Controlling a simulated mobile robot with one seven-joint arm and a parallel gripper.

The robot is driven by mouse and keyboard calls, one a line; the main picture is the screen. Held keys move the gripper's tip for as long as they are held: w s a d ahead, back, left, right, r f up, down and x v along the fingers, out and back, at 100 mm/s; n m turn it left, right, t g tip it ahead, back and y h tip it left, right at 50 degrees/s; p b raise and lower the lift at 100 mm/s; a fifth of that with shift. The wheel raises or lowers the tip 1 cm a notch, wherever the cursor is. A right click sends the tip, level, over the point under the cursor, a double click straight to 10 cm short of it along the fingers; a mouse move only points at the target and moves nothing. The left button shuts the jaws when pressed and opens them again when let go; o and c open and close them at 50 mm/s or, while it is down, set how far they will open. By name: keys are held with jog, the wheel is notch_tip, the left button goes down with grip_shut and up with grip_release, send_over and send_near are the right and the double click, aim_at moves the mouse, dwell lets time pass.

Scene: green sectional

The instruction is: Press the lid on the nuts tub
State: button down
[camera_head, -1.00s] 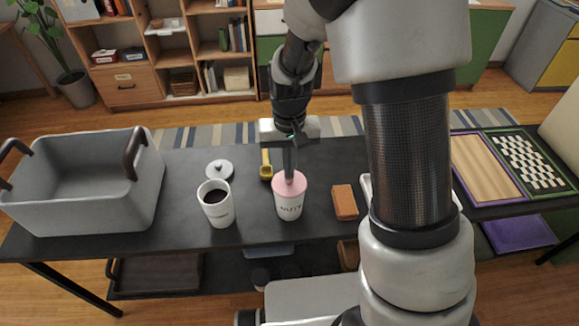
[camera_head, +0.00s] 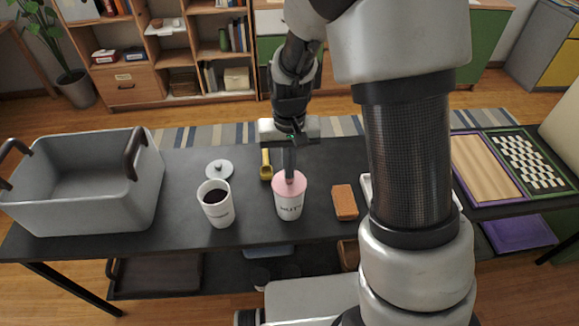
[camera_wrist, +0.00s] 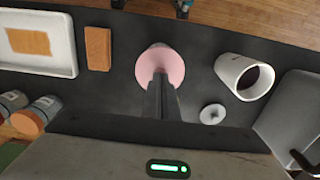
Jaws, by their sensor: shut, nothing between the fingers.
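The nuts tub (camera_head: 289,209) is a white cup-shaped tub with dark lettering, upright on the dark table. Its pink lid (camera_head: 281,184) lies on top and looks level. The lid also shows in the wrist view (camera_wrist: 150,61), where it hides the tub below. My gripper (camera_head: 289,179) points straight down over the lid, fingers shut with nothing between them. The fingertips appear to touch the lid near its middle. In the wrist view the gripper (camera_wrist: 160,78) covers part of the lid.
A white cup of dark liquid (camera_head: 216,204) and a small grey lid (camera_head: 220,168) stand left of the tub. A yellow object (camera_head: 266,166) lies behind it, an orange-brown block (camera_head: 345,203) to its right. A grey basket (camera_head: 90,190) fills the table's left end.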

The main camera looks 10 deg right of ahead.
jog(key=shift+s+f, duration=0.3)
jog(key=shift+f, duration=0.1)
jog(key=shift+w+r+p, duration=0.15)
jog(key=shift+r+p, duration=0.6)
jog(key=shift+r, duration=0.2)
jog(key=shift+w+r+p, duration=0.1)
jog(key=shift+r+p, duration=0.6)
jog(key=shift+r, duration=0.2)
jog(key=shift+r+p, duration=1.3)
jog(key=shift+r, duration=0.5)
jog(key=s+d+r+t+p, duration=0.1)
jog(key=s+d+r, duration=0.15)
jog(key=r, duration=0.55)
jog(key=s+d+r+t+p, duration=0.1)
jog(key=s+d+r+t, duration=0.15)
jog(key=r, duration=0.65)
jog(key=s+d+r+t+p, duration=0.1)
jog(key=s+d+r+t, duration=0.1)
jog(key=s+r, duration=0.6)
jog(key=s+d, duration=0.1)
jog(key=s, duration=0.2)
jog(key=shift+s+d+r, duration=0.2)
jog(key=shift+s+d, duration=0.05)
jog(key=shift+s, duration=0.1)
